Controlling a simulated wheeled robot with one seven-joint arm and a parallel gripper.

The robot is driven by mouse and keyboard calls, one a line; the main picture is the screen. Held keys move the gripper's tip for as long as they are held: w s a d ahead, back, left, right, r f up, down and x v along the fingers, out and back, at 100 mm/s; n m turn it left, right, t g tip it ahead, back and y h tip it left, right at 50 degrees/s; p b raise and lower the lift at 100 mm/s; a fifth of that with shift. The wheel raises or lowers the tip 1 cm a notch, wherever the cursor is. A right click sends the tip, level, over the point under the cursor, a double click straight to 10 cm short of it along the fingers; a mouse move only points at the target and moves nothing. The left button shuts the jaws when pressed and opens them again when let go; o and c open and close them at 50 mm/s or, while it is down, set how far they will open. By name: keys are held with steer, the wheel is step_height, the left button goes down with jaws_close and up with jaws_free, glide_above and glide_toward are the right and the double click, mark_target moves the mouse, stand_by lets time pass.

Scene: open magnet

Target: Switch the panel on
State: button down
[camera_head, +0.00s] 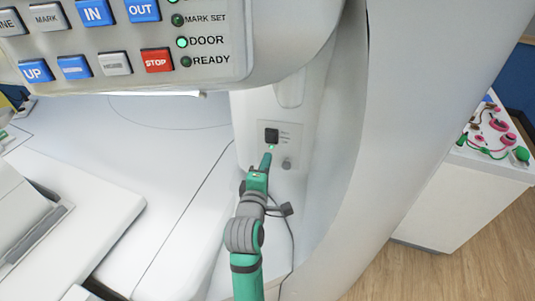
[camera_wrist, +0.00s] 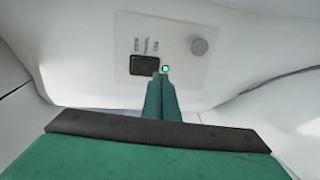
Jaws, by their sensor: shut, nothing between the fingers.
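A small light-grey panel plate (camera_head: 289,146) is set in the white machine's side. It carries a black square switch (camera_head: 271,135), a round grey knob (camera_head: 286,163) and small print too blurred to read. In the wrist view the black switch (camera_wrist: 144,65), the knob (camera_wrist: 200,47) and a lit green light (camera_wrist: 166,69) show on the plate. My green gripper (camera_head: 267,158) is shut and empty, just below the switch in the head view. In the wrist view its fingertips (camera_wrist: 162,78) overlap the switch's right edge, close to the green light. I cannot tell whether they touch the plate.
A large button panel (camera_head: 120,42) with blue, grey and red buttons hangs at the top left; its DOOR light is green. A white table (camera_head: 35,225) lies at left. A cabinet (camera_head: 470,195) with pink and green items stands at right. A cable (camera_head: 291,240) hangs beside my arm.

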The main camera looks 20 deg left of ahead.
steer(key=s+d+f, duration=0.1)
steer(key=s, duration=0.7)
steer(key=shift+s, duration=0.4)
steer(key=shift+d, duration=0.1)
steer(key=s+d+f+m+g, duration=0.1)
steer(key=s+d+f+m, duration=0.8)
steer(key=s+f, duration=0.55)
steer(key=s+d+m+h, duration=0.1)
steer(key=s+d+m, duration=0.3)
steer(key=s, duration=0.5)
steer(key=s+d+f+m+h, duration=0.1)
steer(key=s+d+m, duration=0.3)
steer(key=s, duration=0.5)
steer(key=m, duration=0.2)
steer(key=shift+s+d+f+m, duration=0.2)
steer(key=shift+d+f+m, duration=0.05)
steer(key=shift+d+m, duration=0.1)
